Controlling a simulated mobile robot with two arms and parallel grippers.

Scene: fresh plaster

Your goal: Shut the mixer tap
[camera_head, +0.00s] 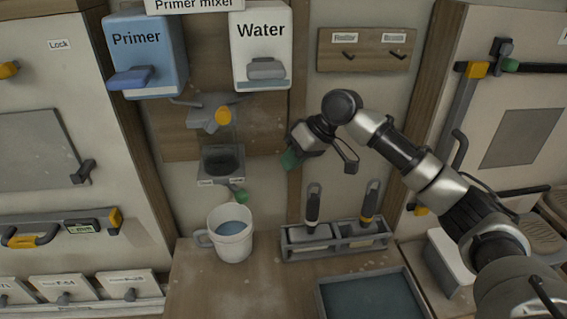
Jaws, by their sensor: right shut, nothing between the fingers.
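The primer mixer's dark cup (222,163) is mounted on the wall panel below a grey bracket with a yellow part (222,115). The mixer tap (238,195) is at the cup's underside, with a small green handle end towards the lower right, near the right of two small labels whose words I cannot read. A white mug (231,234) with bluish liquid stands below it. My left gripper is out of view.
The blue Primer box (151,65) and white Water box (261,50) hang above. A grey rack (335,240) with two upright tools stands right of the mug, behind a dark tray (372,298). The bench (205,285) is bare at front left.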

